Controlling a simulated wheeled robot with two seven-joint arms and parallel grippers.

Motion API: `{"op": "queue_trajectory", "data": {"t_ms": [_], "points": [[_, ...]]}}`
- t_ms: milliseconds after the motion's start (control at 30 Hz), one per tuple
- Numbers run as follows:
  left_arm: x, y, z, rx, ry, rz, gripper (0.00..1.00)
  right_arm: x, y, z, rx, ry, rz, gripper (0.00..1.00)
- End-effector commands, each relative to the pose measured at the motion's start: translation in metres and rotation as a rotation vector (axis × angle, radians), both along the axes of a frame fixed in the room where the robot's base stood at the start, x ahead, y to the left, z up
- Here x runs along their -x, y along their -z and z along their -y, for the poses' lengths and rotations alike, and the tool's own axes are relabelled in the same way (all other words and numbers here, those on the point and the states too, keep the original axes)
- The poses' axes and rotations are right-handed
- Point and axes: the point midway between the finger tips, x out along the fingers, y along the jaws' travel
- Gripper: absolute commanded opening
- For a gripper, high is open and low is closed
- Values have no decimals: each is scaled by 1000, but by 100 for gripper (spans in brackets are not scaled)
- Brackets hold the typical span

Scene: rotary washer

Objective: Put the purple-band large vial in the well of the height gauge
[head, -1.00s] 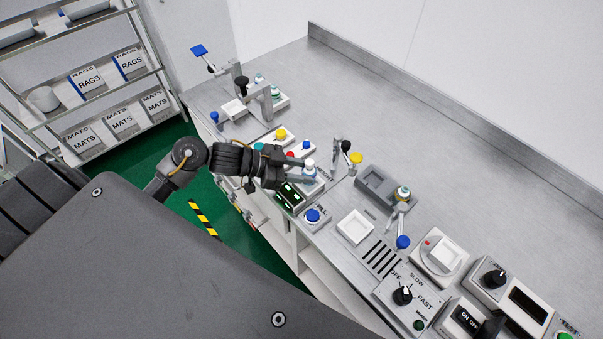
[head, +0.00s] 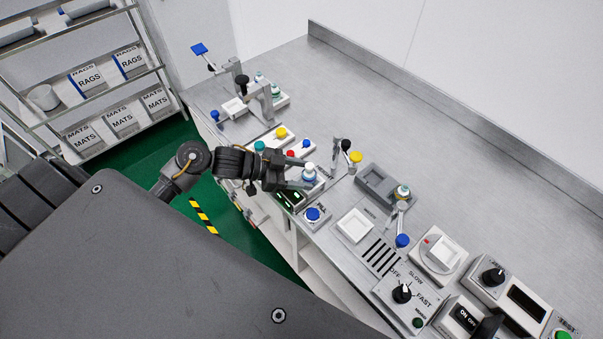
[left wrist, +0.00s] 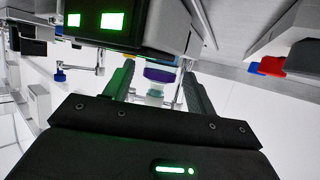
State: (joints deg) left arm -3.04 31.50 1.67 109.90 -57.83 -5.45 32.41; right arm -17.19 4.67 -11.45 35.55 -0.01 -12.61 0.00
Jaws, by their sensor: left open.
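The purple-band large vial (head: 310,174) stands upright with a white cap at a white-grey fixture beside a dark box with green displays. In the left wrist view its purple band (left wrist: 160,75) and pale body show between and just beyond my fingers. My left gripper (head: 305,176) is open, its two fingers on either side of the vial. The vial's base is partly hidden, so I cannot tell how deep it sits. I cannot tell for certain which device is the height gauge; the display box (head: 290,198) is right by the vial. My right gripper is not in view.
A blue push button (head: 313,215) lies in front of the vial. A post with black and yellow knobs (head: 346,152) stands close behind it. Another teal-banded vial (head: 403,192) stands to the right. The back of the bench (head: 420,130) is clear.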

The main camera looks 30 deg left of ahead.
Motion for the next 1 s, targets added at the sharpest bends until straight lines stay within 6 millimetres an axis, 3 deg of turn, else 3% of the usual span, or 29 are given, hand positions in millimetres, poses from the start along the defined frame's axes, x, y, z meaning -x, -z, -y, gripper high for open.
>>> {"op": "queue_trajectory", "data": {"t_ms": [167,600,1000], "points": [[7,-6,-11,-3,0,1,56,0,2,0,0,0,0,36],[54,-38,-76,-3,0,-2,56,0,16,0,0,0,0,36],[65,-49,-90,1,0,1,56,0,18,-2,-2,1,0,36]]}}
